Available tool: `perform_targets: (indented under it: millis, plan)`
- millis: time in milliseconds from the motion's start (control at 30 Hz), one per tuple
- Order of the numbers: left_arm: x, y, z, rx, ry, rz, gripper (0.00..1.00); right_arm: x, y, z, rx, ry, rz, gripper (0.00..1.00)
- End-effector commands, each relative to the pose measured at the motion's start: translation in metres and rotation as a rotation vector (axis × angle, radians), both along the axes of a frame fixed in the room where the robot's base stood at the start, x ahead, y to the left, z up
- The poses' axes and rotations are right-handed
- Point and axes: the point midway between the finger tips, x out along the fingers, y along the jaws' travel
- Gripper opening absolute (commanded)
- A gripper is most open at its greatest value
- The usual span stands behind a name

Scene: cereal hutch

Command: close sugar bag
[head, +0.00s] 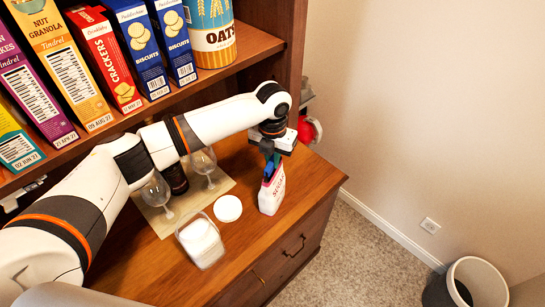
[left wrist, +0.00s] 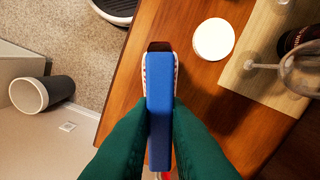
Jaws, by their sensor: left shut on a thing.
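The sugar bag (head: 272,192), white and pink with lettering, stands upright near the right front edge of the wooden counter. In the left wrist view the sugar bag (left wrist: 146,72) shows only as narrow strips beside a blue bar-shaped clip (left wrist: 160,90). My left gripper (head: 270,163) is above the bag, pointing down. Its green fingers are shut on the blue clip, which lies along the bag's top. The clip hides the bag's mouth, and I cannot tell whether it grips the bag. My right gripper is not in view.
A white lid (head: 228,208) and a clear jar with white contents (head: 200,240) stand left of the bag. Wine glasses (head: 203,162) and a dark bottle stand on a mat (head: 158,218) behind. A shelf of boxes (head: 108,60) hangs above. A bin (head: 475,283) is on the floor.

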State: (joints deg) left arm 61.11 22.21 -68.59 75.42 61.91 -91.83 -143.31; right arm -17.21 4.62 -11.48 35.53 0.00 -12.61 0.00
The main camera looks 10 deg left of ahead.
Motion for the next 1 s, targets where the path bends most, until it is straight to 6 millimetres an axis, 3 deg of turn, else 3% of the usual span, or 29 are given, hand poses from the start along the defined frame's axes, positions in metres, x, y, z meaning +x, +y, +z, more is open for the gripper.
perform_targets:
  millis: [1000]
  plan:
    - [0.0,0.0,-0.014,0.0,0.0,0.0,0.0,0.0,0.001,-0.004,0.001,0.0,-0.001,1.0]
